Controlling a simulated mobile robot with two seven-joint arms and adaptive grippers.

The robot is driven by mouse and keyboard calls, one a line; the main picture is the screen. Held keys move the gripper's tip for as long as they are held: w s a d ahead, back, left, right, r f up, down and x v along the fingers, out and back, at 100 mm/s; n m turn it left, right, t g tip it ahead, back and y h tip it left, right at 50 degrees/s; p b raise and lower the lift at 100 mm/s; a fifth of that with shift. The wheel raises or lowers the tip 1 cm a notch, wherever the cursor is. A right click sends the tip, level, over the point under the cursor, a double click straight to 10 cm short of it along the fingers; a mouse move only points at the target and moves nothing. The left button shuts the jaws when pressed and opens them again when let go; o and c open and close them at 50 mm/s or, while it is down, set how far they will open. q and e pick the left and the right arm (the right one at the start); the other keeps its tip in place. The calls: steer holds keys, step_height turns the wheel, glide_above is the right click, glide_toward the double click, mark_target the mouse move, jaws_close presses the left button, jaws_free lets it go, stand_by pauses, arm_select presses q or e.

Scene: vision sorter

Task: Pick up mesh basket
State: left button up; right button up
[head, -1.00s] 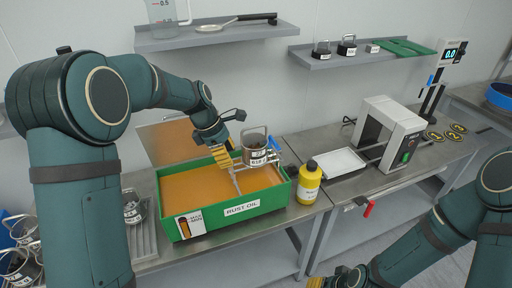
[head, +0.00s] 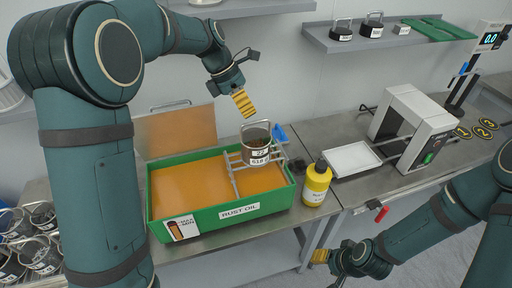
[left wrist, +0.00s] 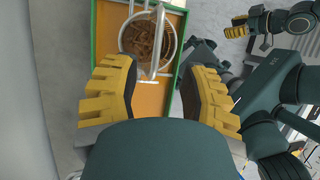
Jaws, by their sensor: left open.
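The mesh basket (head: 257,144) is a round wire basket with a hoop handle and a white label. It stands upright on the grey rack over the green oil tray (head: 224,216). My left gripper (head: 244,104) is open and empty, above the basket and apart from it. In the left wrist view the basket (left wrist: 148,42) holds brown parts and lies beyond the two yellow fingers of the left gripper (left wrist: 160,68). My right gripper (head: 319,257) is low at the front of the head view, away from the basket; its opening is unclear.
A yellow bottle (head: 317,184) stands right of the tray. A white tray (head: 352,162) and a grey machine (head: 411,125) are farther right. More wire baskets (head: 40,250) sit at lower left. A shelf (head: 385,37) hangs on the wall.

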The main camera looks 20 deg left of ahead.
mark_target(255, 122)
arm_select(q)
steer(key=shift+w+b+x, duration=0.15)
steer(key=shift+b+x, duration=0.05)
steer(key=shift+x, duration=1.45)
steer(key=shift+w+b+x, duration=0.15)
steer(key=shift+b+x, duration=0.05)
steer(key=shift+x, duration=1.4)
jaws_close()
steer(key=shift+r, duration=0.1)
